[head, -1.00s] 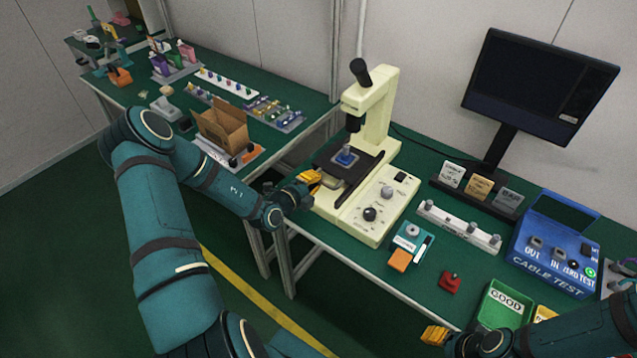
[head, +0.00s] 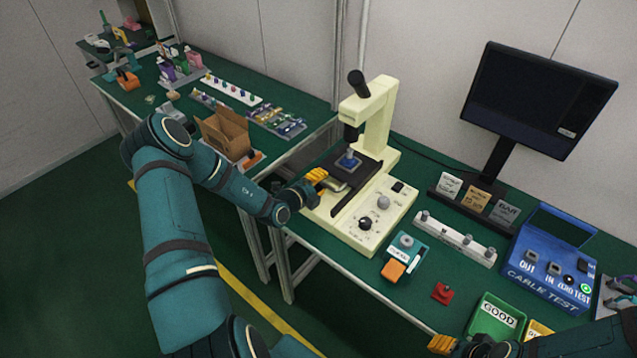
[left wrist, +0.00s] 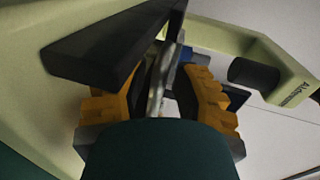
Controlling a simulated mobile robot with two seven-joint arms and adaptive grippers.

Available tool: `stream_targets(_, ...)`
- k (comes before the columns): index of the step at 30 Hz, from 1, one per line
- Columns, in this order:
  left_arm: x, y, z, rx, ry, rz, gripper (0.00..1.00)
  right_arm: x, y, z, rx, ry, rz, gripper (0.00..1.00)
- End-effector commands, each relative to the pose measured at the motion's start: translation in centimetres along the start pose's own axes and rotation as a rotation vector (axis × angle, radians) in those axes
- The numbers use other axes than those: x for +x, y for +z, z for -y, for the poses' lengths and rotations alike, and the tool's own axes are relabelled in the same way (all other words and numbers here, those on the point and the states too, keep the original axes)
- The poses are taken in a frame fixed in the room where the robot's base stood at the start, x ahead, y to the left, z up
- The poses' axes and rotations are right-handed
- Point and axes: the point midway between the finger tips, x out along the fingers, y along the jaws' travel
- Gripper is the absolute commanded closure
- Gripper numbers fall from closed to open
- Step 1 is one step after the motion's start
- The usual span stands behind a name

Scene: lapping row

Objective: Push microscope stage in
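The cream microscope (head: 378,125) stands on the green bench. Its black stage (head: 338,163) carries a small blue piece (head: 348,160), almost below the objective. A silvery handle (head: 335,186) sticks out from the stage's front left side. My left gripper (head: 318,180) is at this handle. In the left wrist view, its orange fingers (left wrist: 160,88) stand apart on both sides of the silvery handle (left wrist: 158,85); a gap seems to remain, and contact is unclear. My right gripper (head: 441,344) is at the bottom edge, far from the microscope, its fingers too small to judge.
Right of the microscope are a teal device (head: 405,256), a red piece (head: 442,293), a green GOOD bin (head: 495,312), a blue cable tester (head: 548,262) and a monitor (head: 538,95). An open cardboard box (head: 225,135) stands on the left bench, near my left arm.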

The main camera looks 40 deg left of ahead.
Motion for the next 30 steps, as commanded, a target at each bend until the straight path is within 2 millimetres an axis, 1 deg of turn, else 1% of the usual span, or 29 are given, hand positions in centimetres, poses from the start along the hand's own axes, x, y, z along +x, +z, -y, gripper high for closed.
stream_targets(5, -0.2, 0.1, -0.1, 0.000, 0.002, 0.001, 0.73, 0.0, 0.0, 0.0, 0.000, 0.000, 0.000, 0.53)
stream_targets(8, -0.7, 0.1, -0.1, 0.001, 0.003, 0.002, 0.73, 0.0, 0.0, 0.0, 0.000, 0.000, 0.000, 0.53)
stream_targets(11, -2.0, 0.1, -0.1, 0.001, 0.003, 0.002, 0.73, 0.0, 0.0, 0.0, 0.000, 0.000, 0.000, 0.53)
stream_targets(21, -8.7, 0.1, -0.1, 0.000, 0.004, 0.001, 0.73, 0.0, 0.0, 0.0, 0.000, 0.000, 0.000, 0.53)
stream_targets(24, -10.2, 0.1, 0.0, 0.001, 0.003, 0.001, 0.73, 0.0, 0.0, 0.0, 0.000, 0.000, 0.000, 0.53)
stream_targets(27, -11.2, 0.0, -0.1, 0.000, 0.003, 0.000, 0.73, 0.0, 0.0, 0.0, 0.000, 0.000, 0.000, 0.53)
stream_targets(30, -11.7, 0.0, 0.0, 0.000, 0.002, 0.000, 0.73, 0.0, 0.0, 0.0, 0.000, 0.000, 0.000, 0.53)
